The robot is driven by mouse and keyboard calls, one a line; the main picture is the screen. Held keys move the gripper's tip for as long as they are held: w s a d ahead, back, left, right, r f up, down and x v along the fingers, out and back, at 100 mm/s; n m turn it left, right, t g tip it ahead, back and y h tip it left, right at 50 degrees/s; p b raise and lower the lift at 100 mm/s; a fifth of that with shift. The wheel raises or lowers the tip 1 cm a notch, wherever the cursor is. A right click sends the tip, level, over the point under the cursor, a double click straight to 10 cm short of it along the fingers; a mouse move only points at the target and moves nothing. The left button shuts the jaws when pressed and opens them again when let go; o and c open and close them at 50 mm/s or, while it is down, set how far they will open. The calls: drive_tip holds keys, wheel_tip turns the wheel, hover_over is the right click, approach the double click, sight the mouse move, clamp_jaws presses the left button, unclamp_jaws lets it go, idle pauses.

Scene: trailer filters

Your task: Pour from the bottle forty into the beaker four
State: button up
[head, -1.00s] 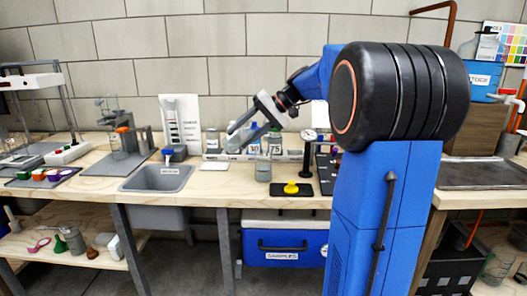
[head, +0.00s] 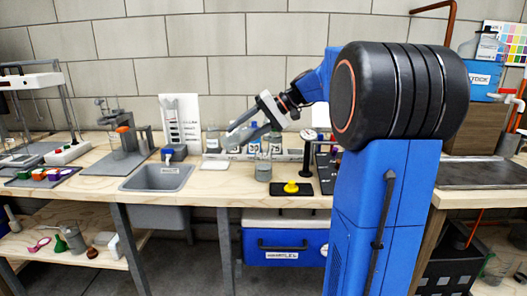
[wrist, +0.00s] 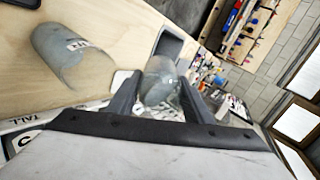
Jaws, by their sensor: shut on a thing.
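My gripper (head: 232,138) is above the bench in the head view, its fingers tilted down to the left. In the wrist view its two dark fingers (wrist: 158,95) are closed on a see-through glass vessel (wrist: 160,78), apparently the bottle; its number cannot be read. A clear beaker (head: 263,172) stands upright on the bench, below and slightly right of the fingertips. A beaker (wrist: 72,58) with a printed mark shows left of the fingers in the wrist view; its number is not legible. I cannot tell whether liquid flows.
Labelled bottles (head: 276,146) stand in a row behind the beaker. A black pad with a yellow item (head: 291,187) lies right of the beaker, beside a dial post (head: 308,160). A sink (head: 158,178) is at left, with a pale flat plate (head: 215,166) between.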

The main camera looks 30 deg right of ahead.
drive_tip(key=shift+r+t+y+p, duration=0.35)
drive_tip(key=shift+r+t+y, duration=0.05)
drive_tip(key=shift+y, duration=0.3)
idle(1.1)
drive_tip(key=shift+f+t+y, duration=0.35)
drive_tip(key=shift+t+y, duration=0.05)
drive_tip(key=shift+y, duration=0.4)
idle(1.1)
drive_tip(key=shift+s+d+r+t+y+p, duration=0.1)
drive_tip(key=shift+d+r+t+y+p, duration=0.15)
drive_tip(key=shift+y, duration=0.2)
drive_tip(key=shift+s+d+r+t+y+p, duration=0.15)
drive_tip(key=shift+r+t+y, duration=0.15)
drive_tip(key=shift+y, duration=0.15)
idle(2.0)
drive_tip(key=shift+w+a+f+g+h, duration=0.25)
drive_tip(key=shift+a+f+g+h, duration=0.2)
drive_tip(key=shift+h, duration=0.65)
drive_tip(key=shift+r+g+h, duration=0.3)
drive_tip(key=shift+g+h, duration=0.2)
drive_tip(key=shift+h, duration=0.1)
drive_tip(key=shift+f, duration=0.1)
drive_tip(key=shift+f+h, duration=0.1)
drive_tip(key=shift+h, duration=0.2)
